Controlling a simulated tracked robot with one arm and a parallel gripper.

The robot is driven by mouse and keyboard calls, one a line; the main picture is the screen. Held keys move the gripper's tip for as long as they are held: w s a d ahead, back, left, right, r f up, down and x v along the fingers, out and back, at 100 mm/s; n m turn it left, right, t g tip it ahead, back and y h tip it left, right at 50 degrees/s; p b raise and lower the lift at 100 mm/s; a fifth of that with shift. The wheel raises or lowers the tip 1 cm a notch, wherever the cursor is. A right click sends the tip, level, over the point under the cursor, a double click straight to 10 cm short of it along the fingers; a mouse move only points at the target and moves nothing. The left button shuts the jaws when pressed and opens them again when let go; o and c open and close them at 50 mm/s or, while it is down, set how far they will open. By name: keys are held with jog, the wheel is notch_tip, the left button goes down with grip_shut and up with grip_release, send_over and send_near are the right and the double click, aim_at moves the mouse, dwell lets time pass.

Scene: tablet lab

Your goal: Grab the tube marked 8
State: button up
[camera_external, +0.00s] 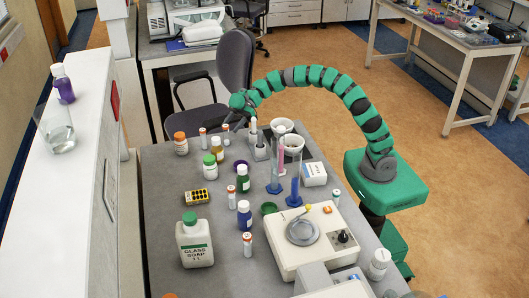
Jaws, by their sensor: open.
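Several small white tubes with orange caps stand on the grey table: one at the far left (203,138), one by my gripper (226,135), one in the middle (231,197), one nearer the front (247,245) and one at the right (335,198). Their markings are too small to read, so I cannot tell which is marked 8. My gripper (233,120) is open at the far edge of the table, close above the second tube. The fingers are small and partly lost against the dark chair; I cannot tell whether they touch anything.
A soap bottle (194,243), a white hotplate device (318,238), two glass cylinders (291,165) and several small bottles crowd the table (160,205). A chair (236,65) stands behind it. A white ledge (60,195) runs along the left. The table's left strip is mostly clear.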

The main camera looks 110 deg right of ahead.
send_over(224, 146)
jog(key=shift+f, duration=1.25)
jog(key=shift+c, duration=0.2)
jog(key=shift+s, duration=0.1)
jog(key=c, duration=1)
